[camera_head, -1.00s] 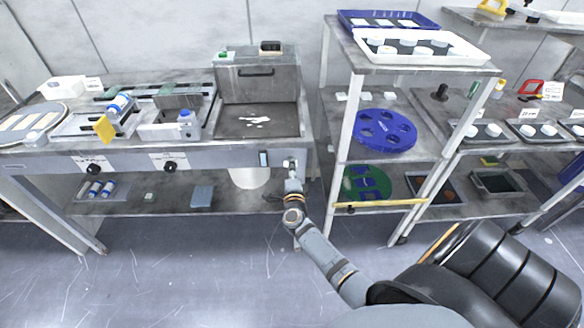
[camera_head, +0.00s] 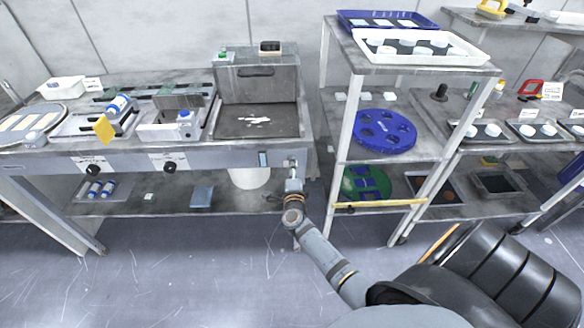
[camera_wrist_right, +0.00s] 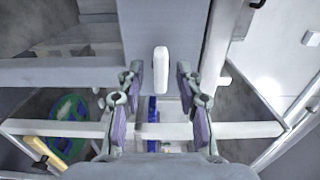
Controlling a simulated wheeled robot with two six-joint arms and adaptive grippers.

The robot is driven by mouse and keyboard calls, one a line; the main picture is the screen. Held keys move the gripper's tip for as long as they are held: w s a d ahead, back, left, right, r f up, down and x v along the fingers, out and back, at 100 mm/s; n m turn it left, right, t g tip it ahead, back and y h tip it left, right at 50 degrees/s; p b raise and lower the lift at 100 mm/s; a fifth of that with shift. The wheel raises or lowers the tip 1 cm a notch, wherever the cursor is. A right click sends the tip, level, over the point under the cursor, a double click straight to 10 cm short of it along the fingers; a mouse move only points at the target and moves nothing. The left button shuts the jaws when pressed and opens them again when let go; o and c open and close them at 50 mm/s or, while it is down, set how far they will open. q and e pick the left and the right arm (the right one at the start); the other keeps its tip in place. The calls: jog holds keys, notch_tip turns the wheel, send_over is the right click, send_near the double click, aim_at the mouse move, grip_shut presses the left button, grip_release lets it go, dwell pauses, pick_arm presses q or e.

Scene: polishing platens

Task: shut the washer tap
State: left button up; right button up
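The washer tap shows as a small pale lever (camera_wrist_right: 161,70) in the right wrist view, pointing up and down in that picture. In the head view the tap (camera_head: 292,164) is a small light fitting at the right end of the bench front, below the washer basin (camera_head: 255,123). My right gripper (camera_wrist_right: 159,88) is open, with one finger on each side of the lever's line. A gap shows between the lever and both fingers. In the head view my right gripper (camera_head: 293,183) is just below the tap, small and partly hidden by its wrist. My left gripper is out of view.
A white bucket (camera_head: 249,178) stands under the basin, left of the gripper. The bench leg is close behind my wrist. A shelf rack (camera_head: 343,130) with a blue disc (camera_head: 384,131) stands close on the right. The floor in front is clear.

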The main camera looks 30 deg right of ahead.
jog(key=v, duration=1.2)
